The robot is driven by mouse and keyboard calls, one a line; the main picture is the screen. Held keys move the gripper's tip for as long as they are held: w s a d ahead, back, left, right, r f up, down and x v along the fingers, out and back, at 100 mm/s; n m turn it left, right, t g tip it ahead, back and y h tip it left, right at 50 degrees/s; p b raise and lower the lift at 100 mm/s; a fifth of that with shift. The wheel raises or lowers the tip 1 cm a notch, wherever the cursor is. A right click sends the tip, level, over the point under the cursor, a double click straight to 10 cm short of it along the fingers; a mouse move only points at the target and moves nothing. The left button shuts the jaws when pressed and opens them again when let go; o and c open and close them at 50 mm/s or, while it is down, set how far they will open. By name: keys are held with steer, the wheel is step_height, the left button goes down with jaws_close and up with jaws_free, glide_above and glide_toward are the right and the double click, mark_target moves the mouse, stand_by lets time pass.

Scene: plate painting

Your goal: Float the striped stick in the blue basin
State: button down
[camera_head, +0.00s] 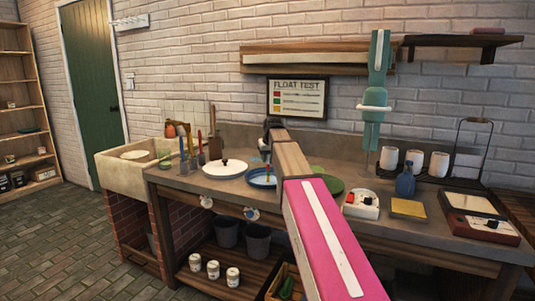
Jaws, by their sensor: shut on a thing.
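The blue basin (252,184) is a shallow round dish on the worktop, left of my pink and wood-brown arm. My dark gripper (267,153) points down above it. It is shut on the striped stick (268,172), a thin upright piece with small bands of colour, over the inside of the basin. The jaws are small and partly hidden by my arm. I cannot tell whether the stick's lower end touches the basin or any water in it.
A white dish (225,170) stands just left of the basin, and a green plate (328,183) lies right, behind my arm. A sink (112,164) is at the left end. A blue bottle (405,182), a yellow pad (408,208) and a white switch box (361,207) stand at right.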

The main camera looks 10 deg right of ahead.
mark_target(268, 164)
steer(key=shift+f, duration=2)
jaws_free()
steer(key=shift+r, duration=5)
